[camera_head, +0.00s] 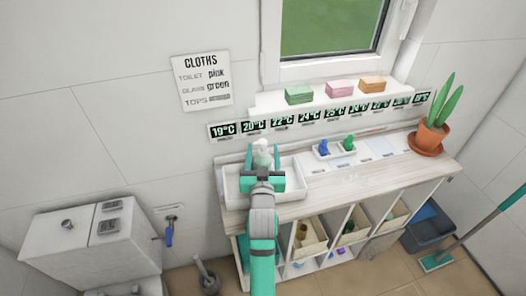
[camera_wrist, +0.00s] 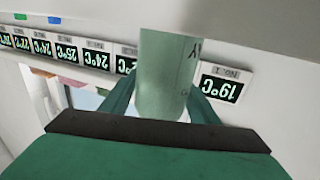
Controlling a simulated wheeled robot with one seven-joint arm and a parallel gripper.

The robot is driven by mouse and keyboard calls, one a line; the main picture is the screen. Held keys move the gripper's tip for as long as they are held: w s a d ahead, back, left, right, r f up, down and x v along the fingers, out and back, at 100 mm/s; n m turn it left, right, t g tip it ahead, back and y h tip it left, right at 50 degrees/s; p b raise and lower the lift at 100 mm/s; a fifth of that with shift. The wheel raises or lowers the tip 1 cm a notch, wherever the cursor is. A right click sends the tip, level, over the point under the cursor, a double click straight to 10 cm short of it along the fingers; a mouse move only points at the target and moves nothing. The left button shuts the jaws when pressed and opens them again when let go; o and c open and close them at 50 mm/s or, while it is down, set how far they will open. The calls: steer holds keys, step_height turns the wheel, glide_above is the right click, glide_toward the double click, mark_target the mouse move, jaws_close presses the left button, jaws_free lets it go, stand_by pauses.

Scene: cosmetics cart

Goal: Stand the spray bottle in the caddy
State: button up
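The spray bottle (camera_head: 262,156) is pale green with a whitish top and looks roughly upright in the head view. My gripper (camera_head: 262,179) is shut on it, over the left end of the counter. In the wrist view the bottle (camera_wrist: 165,75) sits between my two teal fingers (camera_wrist: 162,105), one on each side. A white open tray-like container (camera_head: 230,187) lies below and around the gripper in the head view; I cannot tell whether it is the caddy. My gripper and arm hide part of its inside, and the bottle's height above it is unclear.
Small trays with a blue and a green item (camera_head: 348,144) stand right of centre on the counter (camera_head: 300,205). A potted plant (camera_head: 430,138) is at its right end. Folded cloths (camera_head: 339,92) lie on the sill. Temperature labels (camera_head: 283,124) line the wall behind.

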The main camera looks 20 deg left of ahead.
steer(key=shift+o, duration=0.3)
steer(key=shift+r, duration=0.1)
steer(key=v, duration=1.2)
steer(key=s+d+f+m+h, duration=0.2)
steer(key=s+d+f, duration=0.2)
steer(key=s+f, duration=0.3)
steer(key=s+d+f+m+h, duration=0.1)
steer(key=s+d+f+h, duration=0.1)
steer(key=s+d+f, duration=0.5)
steer(key=s+d+g, duration=0.1)
steer(key=s+d, duration=0.1)
steer(key=s, duration=0.8)
steer(key=s+d+h, duration=0.1)
steer(key=s+d, duration=0.2)
steer(key=s, duration=0.8)
steer(key=shift+f+m+g+h, duration=0.3)
steer(key=shift+f+g, duration=0.05)
steer(key=shift+g, duration=0.05)
